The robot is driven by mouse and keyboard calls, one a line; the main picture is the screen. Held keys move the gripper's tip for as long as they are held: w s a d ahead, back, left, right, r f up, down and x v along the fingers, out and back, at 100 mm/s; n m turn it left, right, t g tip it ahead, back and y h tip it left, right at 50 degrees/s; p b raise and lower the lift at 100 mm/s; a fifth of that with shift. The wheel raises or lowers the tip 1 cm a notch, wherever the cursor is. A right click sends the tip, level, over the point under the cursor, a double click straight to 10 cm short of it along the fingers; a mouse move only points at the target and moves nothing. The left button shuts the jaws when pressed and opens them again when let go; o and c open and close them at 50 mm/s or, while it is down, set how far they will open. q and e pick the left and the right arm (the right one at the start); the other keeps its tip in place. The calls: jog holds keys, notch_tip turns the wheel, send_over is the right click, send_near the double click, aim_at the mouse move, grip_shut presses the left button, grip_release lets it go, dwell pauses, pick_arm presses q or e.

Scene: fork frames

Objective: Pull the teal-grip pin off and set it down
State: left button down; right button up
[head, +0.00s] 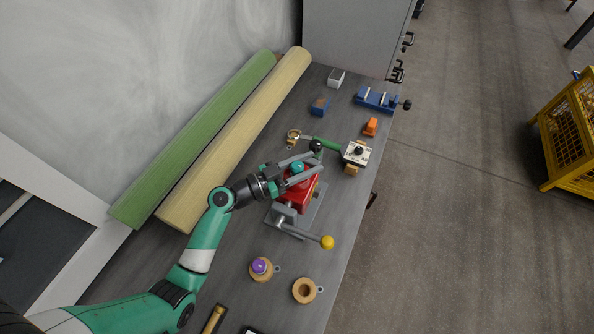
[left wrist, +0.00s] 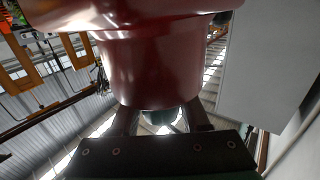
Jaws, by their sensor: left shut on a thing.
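The teal-grip pin (head: 297,167) shows its round teal knob at the red fork frame (head: 301,200) on the workbench. My left gripper (head: 303,167) reaches in from the left, with its two grey fingers on either side of the knob, shut on it. In the left wrist view a dark red body (left wrist: 150,60) fills the upper middle, and a bit of teal (left wrist: 160,117) shows between the fingers below it. The pin's shaft is hidden, so I cannot tell how far it sits in the frame. My right gripper is not in view.
A grey bar with a yellow knob (head: 327,242) sticks out in front. A purple-knob pin (head: 259,265) on a wooden base and a wooden ring (head: 304,290) lie nearer. A green-handled clamp (head: 325,143) stands behind. Two long rolls (head: 240,135) line the wall.

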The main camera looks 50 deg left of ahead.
pick_arm(q)
jog(key=shift+r+p, duration=2.15)
jog(key=shift+r, duration=1.1)
notch_tip(320, 180, up, 4)
jog(key=p, duration=0.2)
jog(key=shift+p, duration=0.3)
jog(key=shift+d, duration=0.1)
